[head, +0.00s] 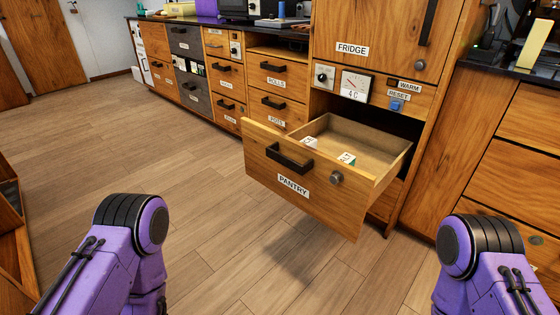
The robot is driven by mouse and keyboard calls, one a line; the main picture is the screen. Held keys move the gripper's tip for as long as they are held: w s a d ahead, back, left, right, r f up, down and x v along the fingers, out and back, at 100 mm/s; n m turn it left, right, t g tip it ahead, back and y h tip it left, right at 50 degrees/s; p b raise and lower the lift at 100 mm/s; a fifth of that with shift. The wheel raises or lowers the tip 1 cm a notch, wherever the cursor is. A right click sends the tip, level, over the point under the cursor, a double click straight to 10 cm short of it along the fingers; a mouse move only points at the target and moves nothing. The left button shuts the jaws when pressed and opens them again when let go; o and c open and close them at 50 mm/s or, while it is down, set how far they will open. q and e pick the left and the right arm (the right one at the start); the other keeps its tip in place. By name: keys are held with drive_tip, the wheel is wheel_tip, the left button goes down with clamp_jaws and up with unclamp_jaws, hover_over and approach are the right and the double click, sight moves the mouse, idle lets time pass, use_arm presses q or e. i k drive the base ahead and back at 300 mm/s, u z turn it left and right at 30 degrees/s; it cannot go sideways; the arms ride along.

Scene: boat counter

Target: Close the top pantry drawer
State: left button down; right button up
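The pantry drawer (270,182) is pulled well out of the cabinet in the middle of the head view. Its wooden front carries a black bar handle (289,158), a PANTRY label and a round grey knob (336,177). Two small labelled white items lie inside the drawer. My purple left arm stands at the lower left and my purple right arm at the lower right, both apart from the drawer. Neither gripper shows in the view.
The fridge door (375,40) is above the drawer, with a dial and gauge panel (356,86) between. Counter drawers (280,75) stand to the left and more drawers (520,175) to the right. The wooden floor (190,220) in front is clear.

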sight(299, 173)
drive_tip(key=z, duration=0.6)
drive_tip(key=i, duration=1)
drive_tip(key=u, duration=0.6)
